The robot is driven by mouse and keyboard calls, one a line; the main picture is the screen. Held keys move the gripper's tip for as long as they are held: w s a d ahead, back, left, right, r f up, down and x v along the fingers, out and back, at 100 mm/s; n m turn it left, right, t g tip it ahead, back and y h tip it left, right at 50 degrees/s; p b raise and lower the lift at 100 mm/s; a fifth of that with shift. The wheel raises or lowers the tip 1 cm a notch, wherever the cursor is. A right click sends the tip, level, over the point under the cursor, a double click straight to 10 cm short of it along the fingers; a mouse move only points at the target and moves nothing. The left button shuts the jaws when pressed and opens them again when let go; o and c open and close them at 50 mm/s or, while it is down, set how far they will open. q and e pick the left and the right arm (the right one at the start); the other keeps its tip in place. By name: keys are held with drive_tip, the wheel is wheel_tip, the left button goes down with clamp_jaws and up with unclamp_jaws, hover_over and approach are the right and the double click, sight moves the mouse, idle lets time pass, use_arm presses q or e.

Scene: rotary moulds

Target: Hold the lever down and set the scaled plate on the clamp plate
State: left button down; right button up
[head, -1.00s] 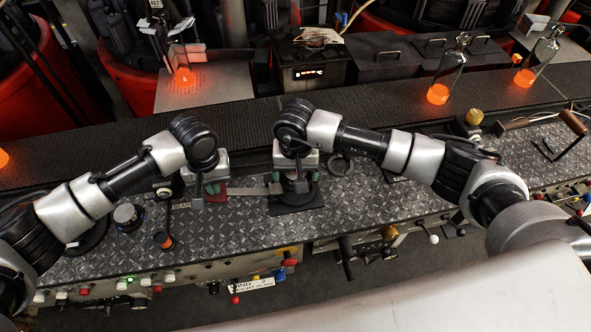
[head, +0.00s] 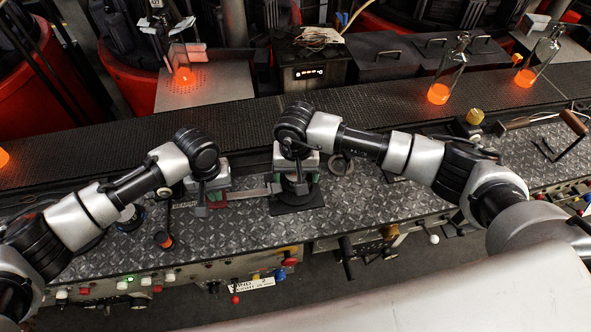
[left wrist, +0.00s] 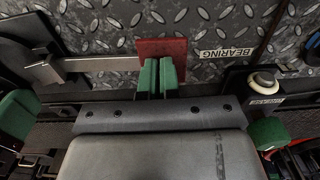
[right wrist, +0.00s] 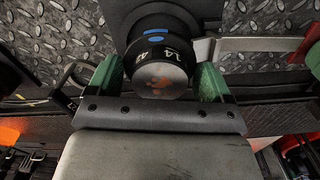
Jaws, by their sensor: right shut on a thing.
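The lever is a flat metal bar (left wrist: 100,64) with a red grip (left wrist: 162,48). It runs from the clamp's black base (head: 297,203) to my left gripper. My left gripper (head: 207,201) has its green fingers (left wrist: 161,76) together, against or just over the red grip; exact contact is hard to tell. My right gripper (right wrist: 158,84) is shut on the scaled plate (right wrist: 160,68), a dark round piece with white numerals. It is over the clamp plate (right wrist: 152,22), a dark round part with a blue mark. Whether the two touch cannot be told.
A black ring (head: 340,164) lies right of the clamp. Glowing glass pieces (head: 439,93) stand at the back. The diamond-pattern plate (head: 240,235) is clear in front.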

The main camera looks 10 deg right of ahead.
drive_tip(key=shift+f, duration=0.25)
use_arm(q)
drive_tip(key=shift+d, duration=0.1)
use_arm(e)
drive_tip(key=shift+f, duration=0.1)
